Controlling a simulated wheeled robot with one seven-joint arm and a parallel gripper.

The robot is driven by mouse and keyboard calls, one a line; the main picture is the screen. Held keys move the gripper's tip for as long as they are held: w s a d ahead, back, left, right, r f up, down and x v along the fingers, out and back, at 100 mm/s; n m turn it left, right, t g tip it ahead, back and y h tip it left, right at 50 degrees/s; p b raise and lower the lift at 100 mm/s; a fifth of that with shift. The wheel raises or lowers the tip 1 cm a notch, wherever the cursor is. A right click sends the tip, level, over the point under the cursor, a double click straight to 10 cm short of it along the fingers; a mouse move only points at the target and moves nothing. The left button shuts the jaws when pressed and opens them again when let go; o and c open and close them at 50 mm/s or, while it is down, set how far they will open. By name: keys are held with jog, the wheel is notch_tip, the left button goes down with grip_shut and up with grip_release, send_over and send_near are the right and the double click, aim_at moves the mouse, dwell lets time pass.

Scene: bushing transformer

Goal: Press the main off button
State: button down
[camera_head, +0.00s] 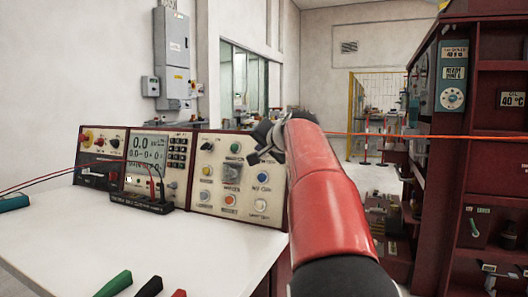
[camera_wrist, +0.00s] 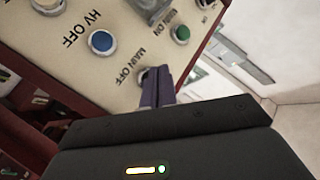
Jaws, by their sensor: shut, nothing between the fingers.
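The beige control panel (camera_head: 219,160) stands on the white table, with several coloured buttons on it. In the wrist view, the label MAIN OFF is on the panel (camera_wrist: 72,72), and the main off button (camera_wrist: 142,74) beside it is partly hidden behind my fingers. My gripper (camera_wrist: 154,88) is shut and empty, its fingertips right at this button. I cannot tell whether they touch it. In the head view my gripper (camera_head: 262,148) is at the panel's upper right and hides the button.
The blue HV OFF button (camera_wrist: 101,42) and a green button (camera_wrist: 181,35) are close to my fingers. A display unit (camera_head: 150,150) stands left of the panel. Black and green probes (camera_head: 115,284) lie at the table's front. A dark red cabinet (camera_head: 480,130) stands at the right.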

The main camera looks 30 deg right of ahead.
jog(key=shift+a, duration=0.1)
jog(key=s+a, duration=0.1)
jog(key=a, duration=0.1)
jog(key=s+a+r, duration=0.1)
jog(key=s, duration=0.1)
jog(key=shift+a+r, duration=0.1)
jog(key=shift+a, duration=0.3)
jog(key=shift+s, duration=0.1)
dwell(1.2)
